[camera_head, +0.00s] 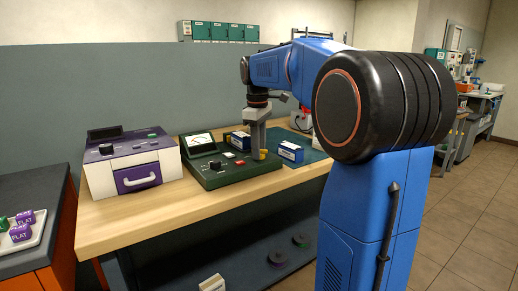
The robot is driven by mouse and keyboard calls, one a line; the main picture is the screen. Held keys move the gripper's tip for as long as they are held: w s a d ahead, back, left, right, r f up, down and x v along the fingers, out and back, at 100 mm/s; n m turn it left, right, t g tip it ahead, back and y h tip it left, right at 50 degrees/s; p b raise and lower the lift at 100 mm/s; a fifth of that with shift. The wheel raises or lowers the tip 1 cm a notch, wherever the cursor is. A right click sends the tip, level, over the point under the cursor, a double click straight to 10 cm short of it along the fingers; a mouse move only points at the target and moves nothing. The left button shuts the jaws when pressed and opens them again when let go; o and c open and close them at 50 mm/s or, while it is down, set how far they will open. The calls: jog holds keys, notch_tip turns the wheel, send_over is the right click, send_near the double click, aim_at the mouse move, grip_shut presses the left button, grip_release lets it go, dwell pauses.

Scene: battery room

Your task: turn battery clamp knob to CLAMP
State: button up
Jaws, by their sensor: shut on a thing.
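A dark green battery tester (232,178) with a lit meter stands on the wooden workbench. A small yellow knob (263,154) is at its right end. A black knob (213,165) and a small red button (239,163) are on its front panel. My gripper (257,155) points straight down over the right end of the tester, with its fingertips shut at the yellow knob and partly hiding it. The knob's markings and which way it is turned are too small to read. A blue and white battery (237,141) sits at the back of the tester, left of my gripper.
Another blue and white battery (290,151) lies on a green mat (315,148) right of the tester. A white and purple machine (128,165) stands to the left. Purple blocks (22,229) lie on a tray at far left. The bench front strip is clear.

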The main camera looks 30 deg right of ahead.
jog(key=m, duration=0.4)
jog(key=shift+m, duration=0.3)
jog(key=m, duration=0.4)
jog(key=shift+w+m+g, duration=0.1)
jog(key=shift+m+g, duration=0.2)
jog(key=m, duration=0.4)
jog(key=shift+d, duration=0.1)
jog(key=shift+m, duration=2.3)
jog(key=o, duration=0.8)
jog(key=shift+w+r, duration=0.1)
jog(key=shift+r, duration=0.05)
jog(key=r, duration=1.1)
jog(key=w+r, duration=0.1)
jog(key=r, duration=0.5)
jog(key=shift+a, duration=0.3)
